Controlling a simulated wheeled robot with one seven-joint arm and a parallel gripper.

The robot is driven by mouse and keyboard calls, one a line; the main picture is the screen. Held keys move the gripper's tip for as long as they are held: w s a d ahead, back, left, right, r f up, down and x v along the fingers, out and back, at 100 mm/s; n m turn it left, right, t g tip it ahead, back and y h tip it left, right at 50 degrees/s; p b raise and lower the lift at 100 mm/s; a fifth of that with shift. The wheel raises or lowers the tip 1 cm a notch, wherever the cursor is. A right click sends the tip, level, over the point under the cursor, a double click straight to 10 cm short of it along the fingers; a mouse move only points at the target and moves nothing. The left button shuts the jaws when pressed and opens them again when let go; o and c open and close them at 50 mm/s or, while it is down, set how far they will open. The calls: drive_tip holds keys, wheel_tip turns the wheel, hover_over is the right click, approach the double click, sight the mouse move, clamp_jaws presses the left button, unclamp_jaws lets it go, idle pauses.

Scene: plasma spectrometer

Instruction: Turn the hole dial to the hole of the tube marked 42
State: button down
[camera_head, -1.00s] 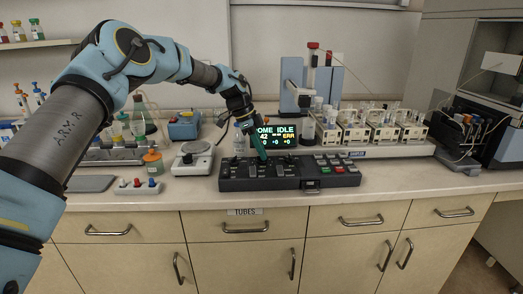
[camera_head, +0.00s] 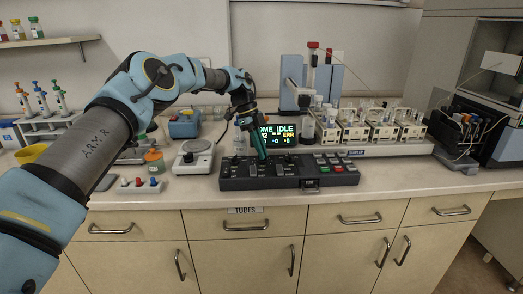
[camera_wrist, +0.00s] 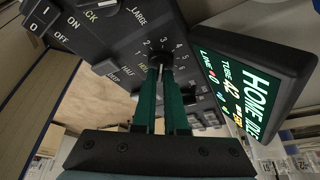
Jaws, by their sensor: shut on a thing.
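The black control console (camera_head: 228,184) lies on the bench, and its screen (camera_head: 276,135) stands behind it. In the wrist view the screen (camera_wrist: 250,85) reads HOME IDLE, TUBE 42 and LINE 0. In the head view my gripper (camera_head: 263,156) points down onto the console.
Several tube racks (camera_head: 382,132) stand on the sampler at the right; their tube marks are too small to read. A balance (camera_head: 194,158) and a small box with coloured knobs (camera_head: 139,186) stand left of the console. Buttons cover the console's right part (camera_head: 333,163).

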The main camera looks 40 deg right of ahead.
drive_tip(key=c, duration=1)
unclamp_jaws()
drive_tip(key=shift+o, duration=0.2)
drive_tip(key=shift+r, duration=0.1)
drive_tip(key=v, duration=1)
drive_tip(key=shift+r, duration=0.3)
drive_tip(key=shift+w, duration=0.1)
